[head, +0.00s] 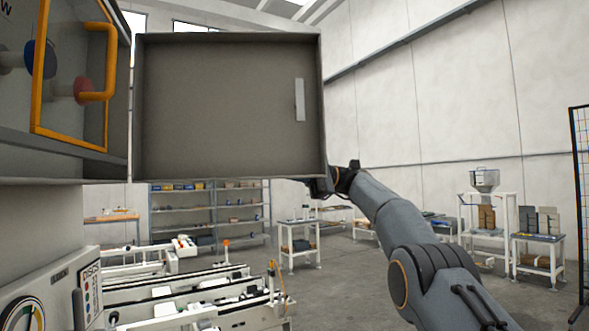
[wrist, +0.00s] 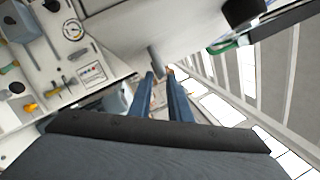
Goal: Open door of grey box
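The grey box (head: 122,130) stands at the left in the head view, partly cut off by the frame. Its grey door (head: 220,115) stands swung out, with its rimmed inner face toward me and a pale strip (head: 300,100) near its right edge. My arm reaches up behind the door's lower right corner, and the door hides my gripper there. In the wrist view my gripper (wrist: 160,74) shows two blue fingers with a gap between them. A grey bar-like handle (wrist: 155,60) on a pale surface lies at the fingertips; I cannot tell whether they touch it.
A yellow-framed clear cover (head: 100,97) with blue and red knobs is beside the door. A gauge panel (head: 60,295) is below. Conveyor-like machinery (head: 200,300) stands under the door.

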